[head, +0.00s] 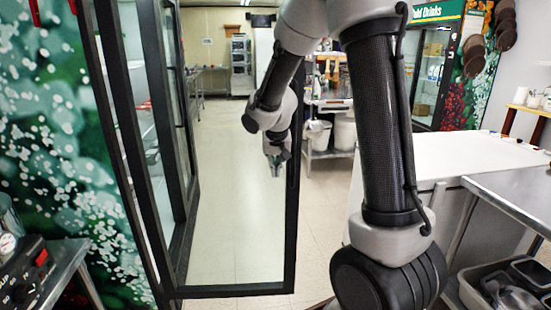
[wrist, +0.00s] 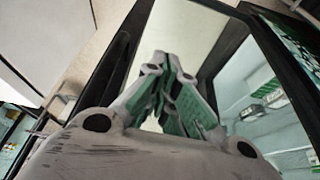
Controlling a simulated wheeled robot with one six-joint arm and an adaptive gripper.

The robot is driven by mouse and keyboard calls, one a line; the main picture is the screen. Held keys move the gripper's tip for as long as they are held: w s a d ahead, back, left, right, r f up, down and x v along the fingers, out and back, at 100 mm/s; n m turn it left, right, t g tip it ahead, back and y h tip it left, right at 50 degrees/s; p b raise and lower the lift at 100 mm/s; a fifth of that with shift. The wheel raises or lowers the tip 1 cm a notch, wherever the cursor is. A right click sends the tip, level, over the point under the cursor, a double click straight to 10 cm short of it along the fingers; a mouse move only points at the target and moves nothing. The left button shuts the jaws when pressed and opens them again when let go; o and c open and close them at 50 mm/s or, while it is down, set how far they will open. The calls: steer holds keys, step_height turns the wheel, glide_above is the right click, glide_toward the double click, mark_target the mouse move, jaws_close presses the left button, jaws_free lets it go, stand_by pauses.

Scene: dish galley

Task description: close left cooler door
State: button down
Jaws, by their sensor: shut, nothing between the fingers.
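The left cooler door (head: 235,291), a glass panel in a black frame, stands open, swung out from the cooler (head: 130,130) at the left of the head view. My gripper (head: 276,170) is shut and empty, in line with the glass near the door's free upright edge. In the wrist view my shut fingers (wrist: 172,65) point toward the glass, and the dark door frame (wrist: 108,62) runs to their left. I cannot tell whether the fingertips touch the door. My arm hides the upper part of the free edge.
A white-topped counter (head: 450,160) and a metal table (head: 515,190) with bins stand at the right. A control panel (head: 25,285) sits on a stand at the lower left. A second cooler (head: 430,75) is at the back right. The aisle floor (head: 225,140) is clear.

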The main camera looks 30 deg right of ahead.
steer(key=w+d+f, duration=0.2)
steer(key=w+f, duration=0.1)
steer(key=w, duration=0.2)
steer(key=shift+f, duration=0.1)
stand_by(0.3)
